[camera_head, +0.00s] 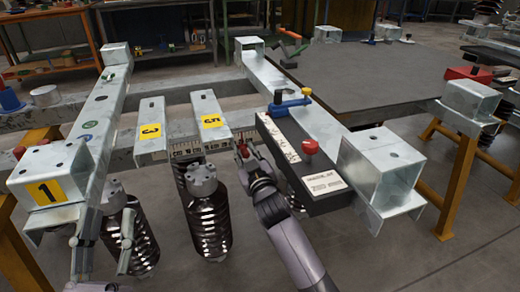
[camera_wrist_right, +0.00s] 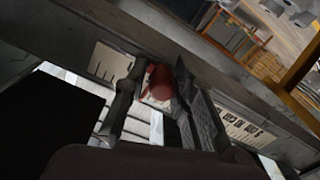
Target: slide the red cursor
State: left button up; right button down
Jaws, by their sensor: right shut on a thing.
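The red cursor shows in the right wrist view as a short red cylinder (camera_wrist_right: 157,82) between the fingers of my right gripper (camera_wrist_right: 155,100). The gripper is shut on it. White scale labels lie behind it. In the head view my right gripper (camera_head: 243,153) is beside the dark panel, at the end of beam 5, and mostly covers the cursor. My left gripper is at the lower left near the beam marked 1. Its fingers are hard to tell from the metal parts there.
A dark panel (camera_head: 322,197) with a scale strip and a red knob (camera_head: 310,147) is right of my right gripper. Beams marked 1 (camera_head: 95,115), 3 (camera_head: 151,115) and 5 (camera_head: 209,108) stand nearby. Dark ribbed insulators (camera_head: 208,225) hang below. A grey table (camera_head: 370,75) stands behind.

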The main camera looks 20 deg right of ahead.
aim_at(229, 148)
jog(key=a, duration=0.4)
jog(key=shift+f, duration=0.15)
jog(key=c, duration=1.5)
grip_release()
jog(key=shift+s, duration=0.1)
jog(key=s, duration=1.2)
jog(key=shift+d, duration=0.2)
